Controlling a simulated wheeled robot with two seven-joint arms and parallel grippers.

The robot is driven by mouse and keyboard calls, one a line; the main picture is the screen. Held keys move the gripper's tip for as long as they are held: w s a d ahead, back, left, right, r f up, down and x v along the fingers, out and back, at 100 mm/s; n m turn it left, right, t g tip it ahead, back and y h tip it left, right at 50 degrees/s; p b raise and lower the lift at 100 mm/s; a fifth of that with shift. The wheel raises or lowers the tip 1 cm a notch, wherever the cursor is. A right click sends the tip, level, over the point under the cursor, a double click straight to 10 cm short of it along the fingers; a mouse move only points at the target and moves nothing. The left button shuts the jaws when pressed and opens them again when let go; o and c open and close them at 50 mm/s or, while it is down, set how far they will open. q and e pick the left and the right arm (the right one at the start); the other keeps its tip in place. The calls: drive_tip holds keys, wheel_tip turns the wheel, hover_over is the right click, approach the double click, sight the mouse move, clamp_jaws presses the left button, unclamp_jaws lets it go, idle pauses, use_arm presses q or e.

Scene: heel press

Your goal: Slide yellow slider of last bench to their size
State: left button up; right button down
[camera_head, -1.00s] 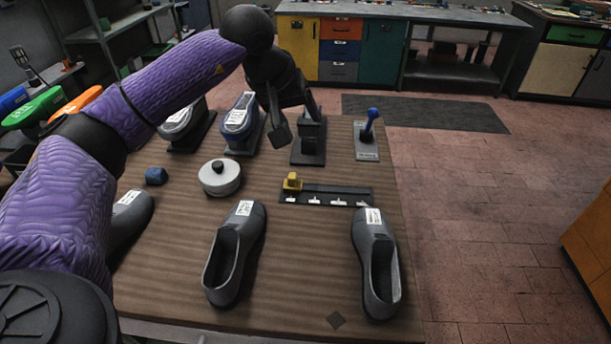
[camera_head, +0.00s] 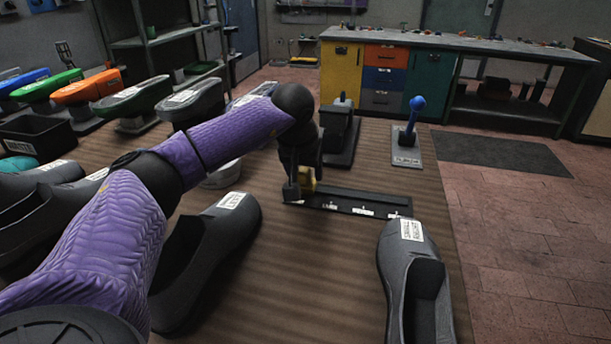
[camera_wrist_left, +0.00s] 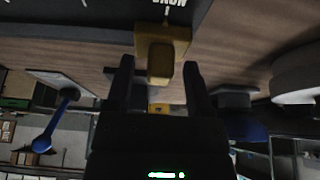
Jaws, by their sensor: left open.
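The yellow slider (camera_head: 307,180) sits at the left end of a dark slider track (camera_head: 365,201) with several white size labels. My left gripper (camera_head: 291,188) is at the slider, its arm reaching in from the left. In the left wrist view the slider (camera_wrist_left: 161,50) stands between the two fingertips of the open gripper (camera_wrist_left: 158,70), with a visible gap on each side. The slider's far parts are partly hidden by the gripper in the head view. My right gripper is not in view.
Grey shoes stand in front, one (camera_head: 205,255) left of the track and one (camera_head: 412,280) at right. A blue-handled lever (camera_head: 411,125) stands behind the track, with a dark press (camera_head: 341,130) beside it. A round white object (camera_head: 222,174) is partly behind my arm.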

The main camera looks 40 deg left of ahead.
use_arm(q)
clamp_jaws()
idle(0.6)
idle(0.8)
